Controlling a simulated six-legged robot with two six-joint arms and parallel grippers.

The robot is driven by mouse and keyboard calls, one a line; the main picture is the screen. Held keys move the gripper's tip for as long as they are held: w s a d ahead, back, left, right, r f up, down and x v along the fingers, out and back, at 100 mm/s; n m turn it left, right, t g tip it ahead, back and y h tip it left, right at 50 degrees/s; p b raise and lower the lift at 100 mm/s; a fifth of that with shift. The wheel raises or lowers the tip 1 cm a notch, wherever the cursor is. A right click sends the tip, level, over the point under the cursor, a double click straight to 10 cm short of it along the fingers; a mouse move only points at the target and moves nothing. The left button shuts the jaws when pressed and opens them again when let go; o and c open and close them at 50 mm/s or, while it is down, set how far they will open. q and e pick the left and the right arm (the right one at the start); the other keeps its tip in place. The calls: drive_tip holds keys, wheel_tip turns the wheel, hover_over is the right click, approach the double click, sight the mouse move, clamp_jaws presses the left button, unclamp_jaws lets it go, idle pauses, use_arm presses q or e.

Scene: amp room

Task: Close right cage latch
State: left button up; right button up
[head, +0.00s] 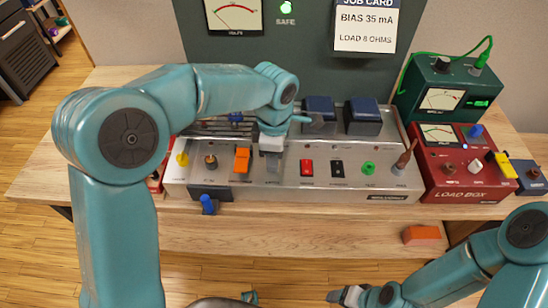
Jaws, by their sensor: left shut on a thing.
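A silver amp chassis (325,165) stands on the wooden bench, with metal cage bars (210,128) along its back left part. My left gripper (271,143) reaches down over the middle of the chassis. It is shut on a small grey part (273,163) at the front panel, between an orange lever (241,160) and a red switch (307,168). The gripper and forearm cover much of this part and of the cage behind it. I cannot make out which piece is the right cage latch. My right gripper (343,296) is low at the bottom edge, away from the chassis; its jaws are unclear.
Two dark blue blocks (362,118) sit at the chassis's back right. A red load box (460,165) and a green meter box (443,92) stand right of it. The front bench strip is mostly clear.

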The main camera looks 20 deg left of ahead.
use_arm(q)
drive_tip(key=shift+r+n, duration=0.1)
drive_tip(key=shift+n, duration=0.6)
drive_tip(key=shift+a, duration=0.1)
drive_tip(key=o, duration=1.1)
drive_tip(key=shift+c, duration=0.2)
wheel_tip(320, 180, up, 16)
drive_tip(key=p, duration=0.2)
drive_tip(key=shift+r, duration=0.15)
drive_tip(key=shift+s, duration=0.1)
